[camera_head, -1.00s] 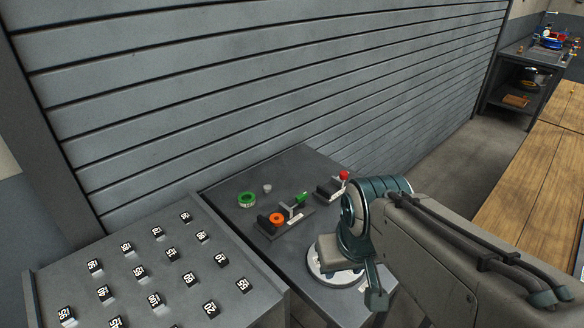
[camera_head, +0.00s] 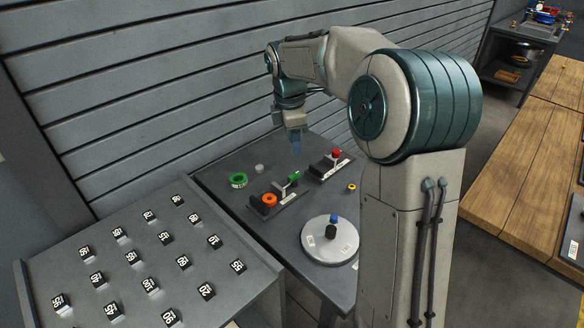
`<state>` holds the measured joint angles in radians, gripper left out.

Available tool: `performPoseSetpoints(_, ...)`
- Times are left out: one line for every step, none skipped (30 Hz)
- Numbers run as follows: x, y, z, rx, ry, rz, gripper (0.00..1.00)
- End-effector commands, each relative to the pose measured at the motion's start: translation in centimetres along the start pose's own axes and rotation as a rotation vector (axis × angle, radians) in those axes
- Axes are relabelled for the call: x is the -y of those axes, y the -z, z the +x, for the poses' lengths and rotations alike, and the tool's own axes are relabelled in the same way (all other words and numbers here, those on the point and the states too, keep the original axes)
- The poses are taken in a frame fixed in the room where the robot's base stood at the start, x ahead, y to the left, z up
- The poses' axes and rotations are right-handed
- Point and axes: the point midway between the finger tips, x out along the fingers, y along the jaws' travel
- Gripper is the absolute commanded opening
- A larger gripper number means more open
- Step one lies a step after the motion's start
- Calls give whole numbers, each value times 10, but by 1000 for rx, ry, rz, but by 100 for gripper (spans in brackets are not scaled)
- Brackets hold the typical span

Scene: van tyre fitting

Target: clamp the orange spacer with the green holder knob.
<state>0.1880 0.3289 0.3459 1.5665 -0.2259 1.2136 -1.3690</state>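The orange spacer (camera_head: 269,200) is a small ring at the left end of a dark holder (camera_head: 287,197) on the grey bench. The green holder knob (camera_head: 294,177) stands at the right end of that holder, by a metal arm. I cannot tell whether the arm presses on the spacer. My gripper (camera_head: 297,147) points down, above and behind the green knob, apart from it. Its bluish fingers are too small to show whether they are open or shut, and I see nothing held.
A holder with a red knob (camera_head: 336,154) stands behind right. A green ring (camera_head: 238,180), a pale cylinder (camera_head: 259,168) and a yellow ring (camera_head: 352,187) lie nearby. A white disc (camera_head: 318,251) bears a blue-topped black piece. A tray (camera_head: 112,250) of numbered blocks stands left.

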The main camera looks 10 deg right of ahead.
Motion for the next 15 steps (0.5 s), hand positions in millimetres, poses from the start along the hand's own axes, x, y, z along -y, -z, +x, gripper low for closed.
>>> performPoseSetpoints(-16, -1, 10, -13, 12, -71, 36)
performPoseSetpoints(-24, -1, 14, -19, 18, -119, 36)
performPoseSetpoints(-35, -2, 20, -27, 23, -180, 36)
performPoseSetpoints(-42, -3, 24, -35, 27, -223, 36)
performPoseSetpoints(-49, -4, 28, -43, 31, -265, 36)
performPoseSetpoints(-58, -5, 34, -52, 34, -317, 36)
performPoseSetpoints(-64, -6, 38, -59, 36, -354, 36)
performPoseSetpoints(-69, -7, 42, -67, 39, -388, 36)
performPoseSetpoints(-76, -9, 48, -77, 41, -427, 36)
performPoseSetpoints(-80, -10, 50, -83, 40, -454, 36)
performPoseSetpoints(-84, -11, 54, -89, 41, -479, 36)
performPoseSetpoints(-88, -13, 58, -95, 43, -506, 36)
performPoseSetpoints(-90, -14, 60, -99, 42, -525, 36)
performPoseSetpoints(-92, -14, 61, -102, 42, -539, 36)
performPoseSetpoints(-95, -15, 64, -107, 42, -555, 36)
